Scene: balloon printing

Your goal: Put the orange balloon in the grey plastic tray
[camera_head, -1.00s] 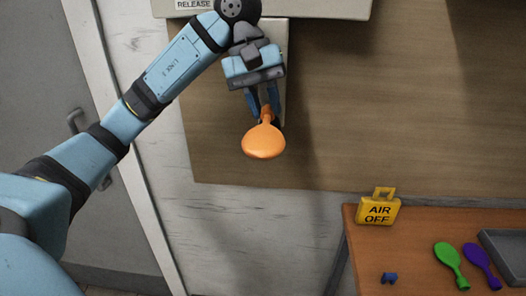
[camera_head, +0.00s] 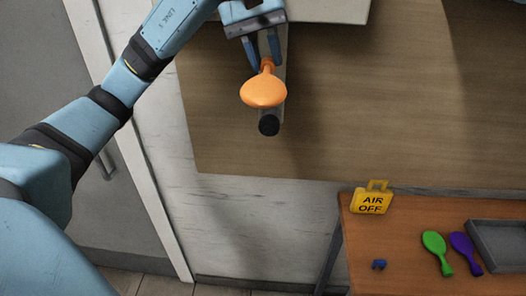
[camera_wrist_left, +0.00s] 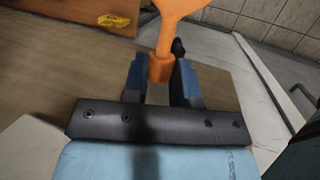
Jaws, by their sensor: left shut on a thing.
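The orange balloon (camera_head: 263,91) hangs in the air in front of the wooden board, its wide end toward the bottom of the head view. My left gripper (camera_head: 264,62) is shut on its narrow neck. In the left wrist view the balloon's neck (camera_wrist_left: 164,45) sits between the fingertips (camera_wrist_left: 161,72), and its wide part runs out of the top of the picture. The grey plastic tray (camera_head: 497,246) is at the right edge of the head view, partly cut off. My right gripper is not in view.
A black-ended nozzle (camera_head: 269,125) shows just below the balloon.

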